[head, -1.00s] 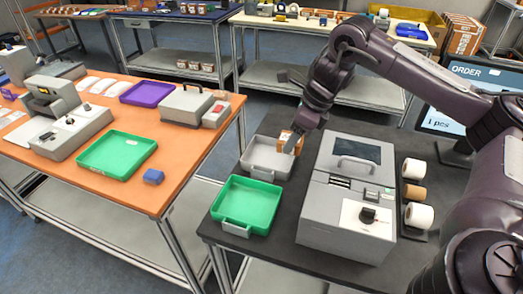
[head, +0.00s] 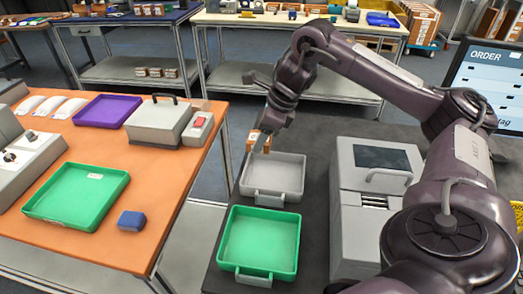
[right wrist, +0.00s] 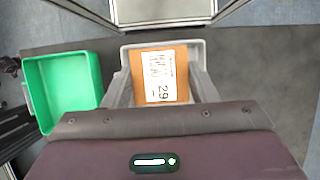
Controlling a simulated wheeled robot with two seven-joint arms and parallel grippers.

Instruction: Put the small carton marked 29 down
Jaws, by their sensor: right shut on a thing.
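The small brown carton marked 29 (head: 253,141) is between the fingers of my right gripper (head: 260,143). The right wrist view shows its white label with "29" (right wrist: 160,77) facing the camera and a finger on each side. My right gripper is shut on it. In the head view the carton is at the far left corner of the grey tray (head: 272,193); I cannot tell whether it touches the tray. The grey tray's rim also shows behind the carton in the right wrist view (right wrist: 190,44). My left gripper is not in view.
A green tray (head: 232,265) stands in front of the grey tray on the dark table. A grey machine (head: 350,215) stands to the right. The orange table (head: 100,250) at left holds another green tray (head: 40,213), a blue block (head: 131,221) and a purple tray (head: 104,111).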

